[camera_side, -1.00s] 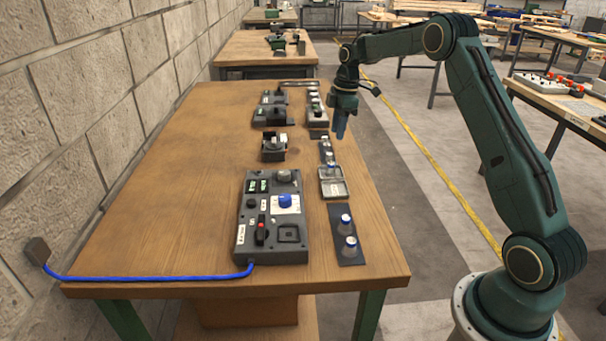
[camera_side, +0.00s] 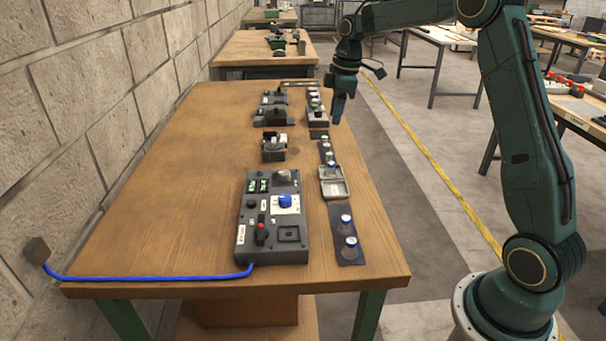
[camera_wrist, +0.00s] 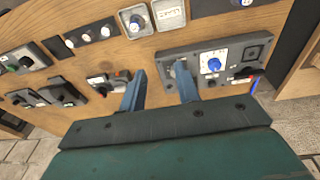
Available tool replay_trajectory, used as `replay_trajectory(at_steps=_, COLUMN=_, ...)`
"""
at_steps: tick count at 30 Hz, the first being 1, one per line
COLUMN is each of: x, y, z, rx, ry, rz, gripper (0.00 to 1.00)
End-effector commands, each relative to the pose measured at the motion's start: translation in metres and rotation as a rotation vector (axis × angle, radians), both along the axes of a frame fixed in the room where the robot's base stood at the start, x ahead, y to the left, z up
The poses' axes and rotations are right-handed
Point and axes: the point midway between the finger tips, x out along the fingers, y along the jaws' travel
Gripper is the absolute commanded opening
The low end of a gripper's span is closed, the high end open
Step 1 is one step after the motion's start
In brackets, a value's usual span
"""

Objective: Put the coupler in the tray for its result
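My gripper (camera_side: 338,112) is over the right side of the bench, above its far half. In the wrist view its two blue fingers (camera_wrist: 160,72) are apart with nothing between them. A small blue-and-white round piece (camera_wrist: 137,22) sits in one half of a pale open tray (camera_wrist: 153,31); I cannot tell whether it is the coupler. The other half carries a label. The tray also shows in the side view (camera_side: 335,189). Two clear pieces with blue caps (camera_side: 347,221) stand on a dark mat (camera_side: 342,261) nearer the front.
A grey test panel (camera_side: 250,222) with a blue knob and a red-topped switch stands left of the mat. A dark strip (camera_wrist: 75,49) holds several small pieces. Dark devices (camera_side: 273,117) stand further back. The bench's left half is clear except for a blue cable (camera_side: 150,278).

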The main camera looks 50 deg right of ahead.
Motion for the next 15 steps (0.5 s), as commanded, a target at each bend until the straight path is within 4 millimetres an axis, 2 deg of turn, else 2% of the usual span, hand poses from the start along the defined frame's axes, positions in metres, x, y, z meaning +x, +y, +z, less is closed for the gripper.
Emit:
replay_trajectory(at_steps=1, x=-0.008, y=0.012, z=0.014, rx=-0.003, ry=-0.013, rz=-0.021, gripper=0.32)
replay_trajectory(at_steps=6, x=-0.037, y=0.043, z=0.044, rx=-0.004, ry=-0.045, rz=-0.11, gripper=0.32)
replay_trajectory(at_steps=15, x=-0.099, y=0.093, z=0.082, rx=0.009, ry=-0.109, rz=-0.263, gripper=0.32)
